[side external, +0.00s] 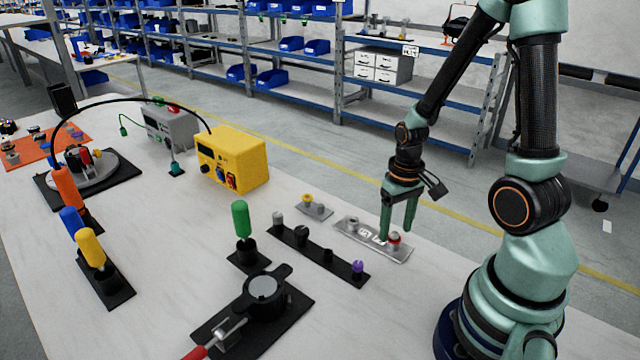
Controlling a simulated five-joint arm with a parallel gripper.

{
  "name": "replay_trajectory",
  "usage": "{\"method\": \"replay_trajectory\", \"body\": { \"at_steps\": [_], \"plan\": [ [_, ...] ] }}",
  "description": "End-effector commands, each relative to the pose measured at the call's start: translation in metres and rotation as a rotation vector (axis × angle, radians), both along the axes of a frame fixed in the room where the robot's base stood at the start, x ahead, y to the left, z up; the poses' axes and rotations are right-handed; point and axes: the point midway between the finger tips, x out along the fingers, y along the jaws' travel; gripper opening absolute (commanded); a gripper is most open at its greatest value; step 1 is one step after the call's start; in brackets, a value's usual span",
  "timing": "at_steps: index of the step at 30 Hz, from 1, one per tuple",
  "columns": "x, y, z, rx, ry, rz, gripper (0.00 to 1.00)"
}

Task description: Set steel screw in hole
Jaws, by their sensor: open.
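My gripper (397,234) points down with its fingers apart over the right end of a metal plate (403,253). A small part with a red band (394,241) stands there, close to the fingertips; contact cannot be told. A silver part (352,223) stands at the plate's left end. A black strip (315,252) beside it carries a grey, screw-like part (278,219), dark holders (302,234) and a purple-topped part (358,266). Which small part is the steel screw is too small to tell. The hole cannot be told clearly either.
A green-handled tool (241,218) stands upright left of the strip. A black fixture with a round top (264,288) sits in front. A yellow box (231,160) stands behind. Orange (66,187) and yellow (90,246) handles stand at left. Open tabletop lies between.

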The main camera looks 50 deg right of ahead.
Motion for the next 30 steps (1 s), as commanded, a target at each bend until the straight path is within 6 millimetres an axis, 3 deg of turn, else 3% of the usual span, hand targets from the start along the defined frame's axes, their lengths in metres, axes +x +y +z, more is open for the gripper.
{"method": "replay_trajectory", "body": {
  "at_steps": [11,30],
  "plan": [
    [0.001,-0.001,0.014,-0.002,-0.005,0.000,0.66],
    [0.001,0.000,0.111,-0.002,-0.005,0.000,0.66]
  ]
}}
